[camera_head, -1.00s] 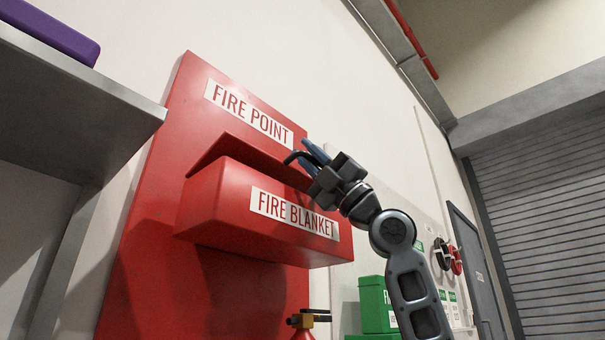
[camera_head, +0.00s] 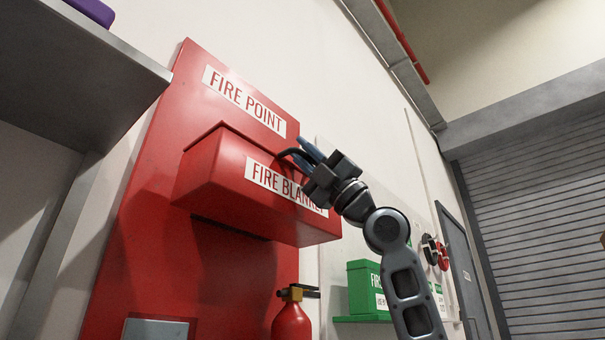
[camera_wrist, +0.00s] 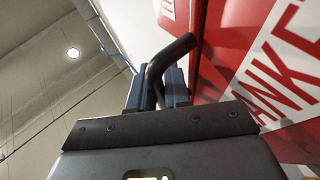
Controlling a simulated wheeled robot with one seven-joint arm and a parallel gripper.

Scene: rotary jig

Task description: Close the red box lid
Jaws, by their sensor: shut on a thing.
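The red box (camera_head: 207,188) labelled FIRE BLANKET is mounted on a red FIRE POINT board. Its lid (camera_head: 238,143) lies low along the top, with no clear gap in the head view; I cannot tell whether it is fully seated. My gripper (camera_head: 304,154) is at the box's upper right, in front of the label's end. Its blue fingers are shut on a dark bent bar (camera_head: 285,153). The bar (camera_wrist: 171,55) shows between the fingers (camera_wrist: 160,88) in the wrist view, beside the red box front (camera_wrist: 225,60). Whether the bar joins the lid cannot be told.
A fire extinguisher (camera_head: 291,318) stands below the box. A green box (camera_head: 364,287) sits on a shelf at the right. A grey shelf (camera_head: 70,75) juts out at the upper left. Open space lies to the right of my arm.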

